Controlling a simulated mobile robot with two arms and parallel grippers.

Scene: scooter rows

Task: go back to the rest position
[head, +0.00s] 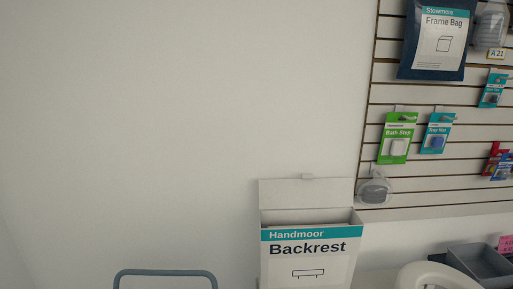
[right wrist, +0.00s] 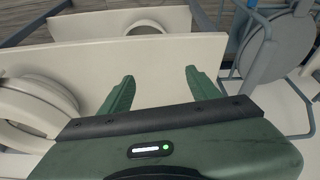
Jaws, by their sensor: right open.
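My right gripper (right wrist: 159,77) shows in the right wrist view. Its two green fingers are spread apart with nothing between them. Pale flat panels, which may be parts of my own body, lie beyond the fingertips. I cannot tell whether the fingers touch them. My left gripper is in neither view. No gripper shows in the head view.
In the head view, an open Backrest box (head: 309,270) stands before the white wall. A slatwall (head: 385,92) with hanging packages is at right, above a grey bin (head: 484,262). A tubular rail (head: 165,272) is at bottom left. A grey round-panelled frame (right wrist: 268,48) stands right of my right gripper.

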